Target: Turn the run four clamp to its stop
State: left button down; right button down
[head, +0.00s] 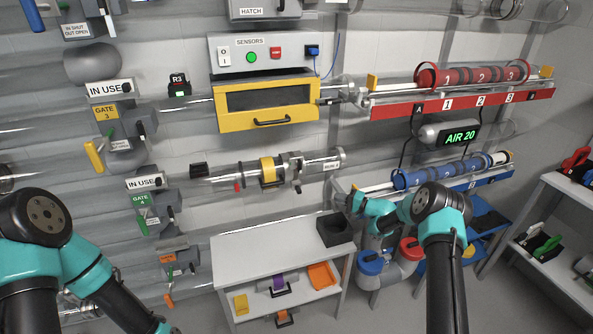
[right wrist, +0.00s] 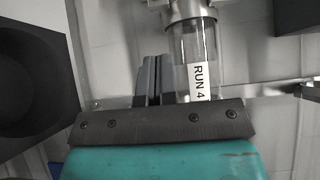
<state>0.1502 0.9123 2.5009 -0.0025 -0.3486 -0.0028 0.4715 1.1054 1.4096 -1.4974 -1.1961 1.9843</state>
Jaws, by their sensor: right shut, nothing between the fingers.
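The run four tube is a short clear pipe in the head view (head: 334,164); the right wrist view shows its white "RUN 4" label (right wrist: 199,82). A grey metal clamp (head: 296,168) sits around the line left of the label, with a small dark part hanging below it. In the right wrist view a metal collar (right wrist: 185,10) shows at the top edge, cut off by the frame. My right gripper (right wrist: 153,62) is shut and empty, its fingers beside the tube, apart from the collar. In the head view it is small, below the tube's right end. My left gripper is out of view.
A white table (head: 260,246) with an open black box (head: 335,229) stands below the line. A yellow-framed cabinet (head: 265,100) hangs above. A blue rack (head: 487,180) with a blue cylinder (head: 440,170) lies to the right. Gate valves (head: 150,207) crowd the left.

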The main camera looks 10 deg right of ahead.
aim_at(301, 166)
jog(key=c, duration=1.9)
grip_release()
jog(key=o, duration=0.3)
jog(key=shift+w+a+r, duration=0.1)
jog(key=shift+a+r, duration=0.05)
jog(key=shift+a, duration=0.05)
jog(key=o, duration=0.5)
jog(key=a+r+t, duration=0.1)
jog(key=r, duration=0.1)
jog(key=a+r+n+t+h, duration=0.1)
jog(key=a, duration=0.1)
jog(key=w+a+r+n+t, duration=0.1)
jog(key=r, duration=0.1)
jog(key=shift+a+r+h, duration=0.15)
jog(key=shift+r+h, duration=0.15)
jog(key=shift+c, duration=0.2)
jog(key=s+a+r+n+t+h, duration=0.3)
jog(key=s+a+r+n+h, duration=0.3)
jog(key=s+h, duration=0.4)
jog(key=shift+a+r+n+h, duration=0.25)
jog(key=shift+a+n+h, duration=0.2)
jog(key=shift+a, duration=0.75)
jog(key=shift+w, duration=0.15)
jog(key=w, duration=0.5)
jog(key=w+a, duration=0.1)
jog(key=w, duration=1.1)
jog(key=shift+w+a, duration=0.1)
jog(key=shift+a, duration=0.05)
